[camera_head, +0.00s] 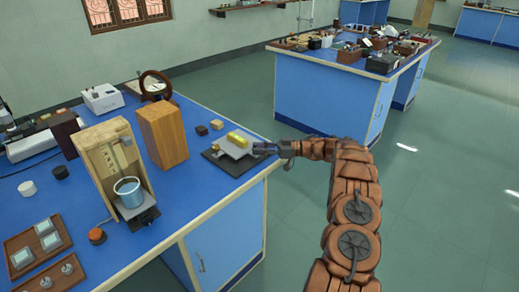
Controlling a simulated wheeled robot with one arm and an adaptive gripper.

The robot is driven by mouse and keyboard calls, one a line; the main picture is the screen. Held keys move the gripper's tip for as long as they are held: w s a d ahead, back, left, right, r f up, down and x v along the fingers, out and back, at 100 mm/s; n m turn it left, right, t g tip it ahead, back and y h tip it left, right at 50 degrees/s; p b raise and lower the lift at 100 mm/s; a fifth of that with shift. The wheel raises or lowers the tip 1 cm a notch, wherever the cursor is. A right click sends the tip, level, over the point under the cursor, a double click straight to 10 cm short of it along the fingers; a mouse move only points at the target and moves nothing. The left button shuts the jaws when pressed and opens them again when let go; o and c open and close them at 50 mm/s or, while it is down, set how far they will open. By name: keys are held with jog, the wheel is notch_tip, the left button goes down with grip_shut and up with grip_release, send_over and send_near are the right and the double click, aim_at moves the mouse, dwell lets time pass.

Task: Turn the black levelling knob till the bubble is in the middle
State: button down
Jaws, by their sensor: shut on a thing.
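A levelling stand sits on the blue bench near its right edge, with a grey plate (233,150) over a dark base (222,166). A yellow block, seemingly the spirit level (237,140), lies on the plate; its bubble is too small to make out. My gripper (266,148) reaches in from the right at the plate's right side. It is shut on the black levelling knob, which the fingers hide almost wholly.
The blue bench (195,191) also bears a tall wooden block (163,135), small wooden cubes (216,124), a wooden frame with a blue beaker (129,192) and trays at the lower left. A second bench (318,93) with instruments stands behind. Open floor lies to the right.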

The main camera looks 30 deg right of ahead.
jog(key=c, duration=0.9)
grip_release()
jog(key=shift+d, duration=0.15)
jog(key=v, duration=1.1)
jog(key=shift+s+d, duration=0.2)
jog(key=shift+s, duration=0.1)
